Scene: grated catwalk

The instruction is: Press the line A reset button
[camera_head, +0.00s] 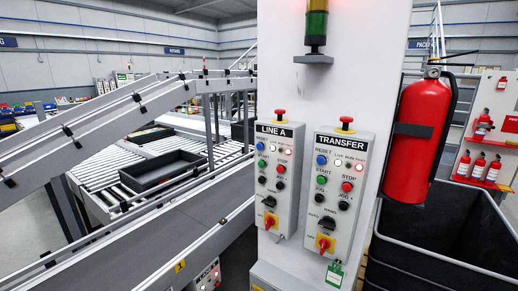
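The LINE A control box (275,205) is mounted on the left part of a white column. Its blue reset button (260,146) sits at the upper left under a RESET label. Below it are a green start button (262,163) and black buttons, with a red stop button (280,169) to the right. A red mushroom button (280,112) stands on top, and a red and yellow rotary switch (270,220) is near the bottom. Nothing covers the reset button. Neither of my grippers shows in the head view.
A similar TRANSFER box (335,205) with its own blue button (321,160) stands just to the right. A fire extinguisher (418,140) hangs further right above a dark bin (440,235). A conveyor (150,240) with railings runs on the left.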

